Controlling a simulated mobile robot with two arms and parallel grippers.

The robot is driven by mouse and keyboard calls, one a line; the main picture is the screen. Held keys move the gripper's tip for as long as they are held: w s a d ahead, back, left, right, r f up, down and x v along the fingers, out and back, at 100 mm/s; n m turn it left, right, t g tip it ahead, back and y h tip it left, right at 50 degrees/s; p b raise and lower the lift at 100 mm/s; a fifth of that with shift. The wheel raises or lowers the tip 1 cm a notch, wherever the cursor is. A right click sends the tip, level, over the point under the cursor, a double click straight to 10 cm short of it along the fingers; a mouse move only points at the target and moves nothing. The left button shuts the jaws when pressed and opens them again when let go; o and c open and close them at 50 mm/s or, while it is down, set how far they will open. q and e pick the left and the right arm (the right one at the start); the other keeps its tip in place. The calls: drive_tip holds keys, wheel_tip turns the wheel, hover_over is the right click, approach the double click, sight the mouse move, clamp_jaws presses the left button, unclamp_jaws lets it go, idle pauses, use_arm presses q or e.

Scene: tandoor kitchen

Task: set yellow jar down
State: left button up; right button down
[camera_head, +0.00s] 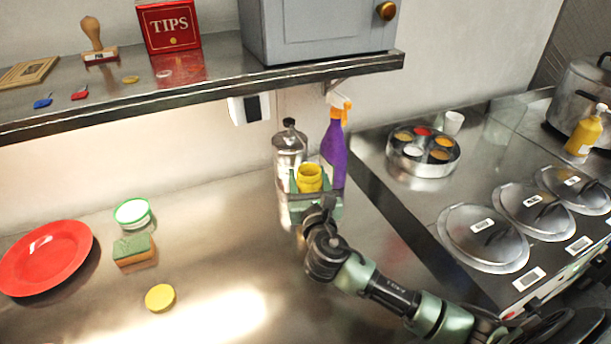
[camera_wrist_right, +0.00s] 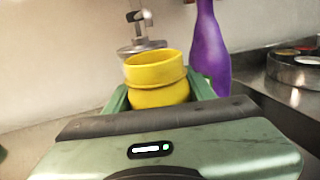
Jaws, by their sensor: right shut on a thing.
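The yellow jar (camera_head: 309,177) is small, round and open at the top. It is upright between the green fingers of my right gripper (camera_head: 310,185), which is shut on it. In the right wrist view the jar (camera_wrist_right: 157,77) stands between the two fingers (camera_wrist_right: 160,97), and its lower part is hidden by the gripper body. I cannot tell whether its base touches the steel counter (camera_head: 215,215). A round yellow lid (camera_head: 160,298) lies on the counter at the front left. My left gripper is not in view.
A purple spray bottle (camera_head: 334,153) and a metal pump bottle (camera_head: 290,148) stand close behind the jar. A red plate (camera_head: 45,258), sponge (camera_head: 134,250) and green-rimmed bowl (camera_head: 132,213) are at left. A shelf (camera_head: 220,92) overhangs the back. The middle counter is clear.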

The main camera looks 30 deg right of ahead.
drive_tip(key=x, duration=0.4)
drive_tip(key=shift+f, duration=1.75)
drive_tip(key=shift+f, duration=0.15)
drive_tip(key=c, duration=0.5)
unclamp_jaws()
drive_tip(key=b+v, duration=0.1)
drive_tip(key=v, duration=1.1)
drive_tip(key=shift+s, duration=0.1)
